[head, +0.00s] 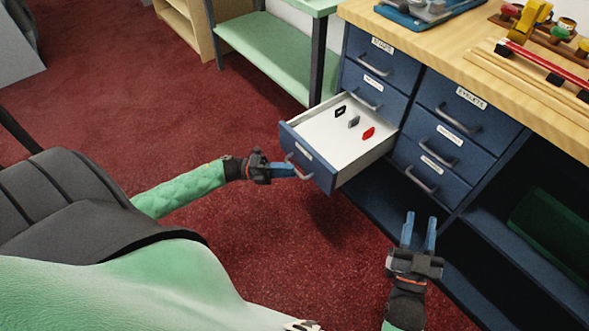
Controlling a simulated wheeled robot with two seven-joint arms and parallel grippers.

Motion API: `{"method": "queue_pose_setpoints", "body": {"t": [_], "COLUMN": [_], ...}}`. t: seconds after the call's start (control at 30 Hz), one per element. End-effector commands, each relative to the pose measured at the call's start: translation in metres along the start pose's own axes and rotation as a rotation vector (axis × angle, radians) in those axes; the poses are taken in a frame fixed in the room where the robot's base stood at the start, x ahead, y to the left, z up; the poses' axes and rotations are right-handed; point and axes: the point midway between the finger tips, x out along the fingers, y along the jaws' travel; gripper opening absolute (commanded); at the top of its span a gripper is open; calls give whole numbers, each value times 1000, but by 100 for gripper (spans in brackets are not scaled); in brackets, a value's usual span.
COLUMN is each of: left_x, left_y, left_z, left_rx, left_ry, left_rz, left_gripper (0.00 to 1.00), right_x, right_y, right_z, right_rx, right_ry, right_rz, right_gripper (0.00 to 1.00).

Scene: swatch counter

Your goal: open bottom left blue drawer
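The bottom left blue drawer (309,158) is pulled far out of the cabinet in the head view. Its white inside (331,133) shows, holding a black item (340,111), a grey item (354,122) and a red item (368,133). My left gripper (291,171) is at the drawer's front, its blue fingers close together on the curved handle (300,168). The fingertips partly overlap the handle. My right gripper (418,232) is open and empty, low in front of the cabinet's right part, apart from the drawers.
The other blue drawers, such as the top left one (374,62) and bottom right one (427,176), are closed. The wooden counter (440,48) carries tools and pots. A green shelf table (262,50) stands left of the cabinet. Red carpet is clear left of the drawer.

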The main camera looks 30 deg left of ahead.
Motion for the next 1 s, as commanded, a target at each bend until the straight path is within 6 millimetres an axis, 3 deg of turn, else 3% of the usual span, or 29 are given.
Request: {"method": "queue_pose_setpoints", "body": {"t": [0.1, 0.33, 0.57, 1.0], "left_x": [-20, -43, -48, -46], "left_y": [1, 1, 0, 1], "left_z": [0, 0, 0, -1], "left_rx": [-3, -1, 0, -4], "left_ry": [-1, -1, -2, -3], "left_rz": [2, 1, 0, -2], "left_gripper": [31, 31, 31, 31], "right_x": [-1, -7, -9, -3], "right_y": [0, 0, 0, 0], "right_z": [6, 16, 22, 13], "right_rx": [2, 5, 6, 3], "right_ry": [-21, -49, -63, -44], "right_rz": [1, 3, 4, 1], "right_gripper": [36, 36, 36, 36]}}
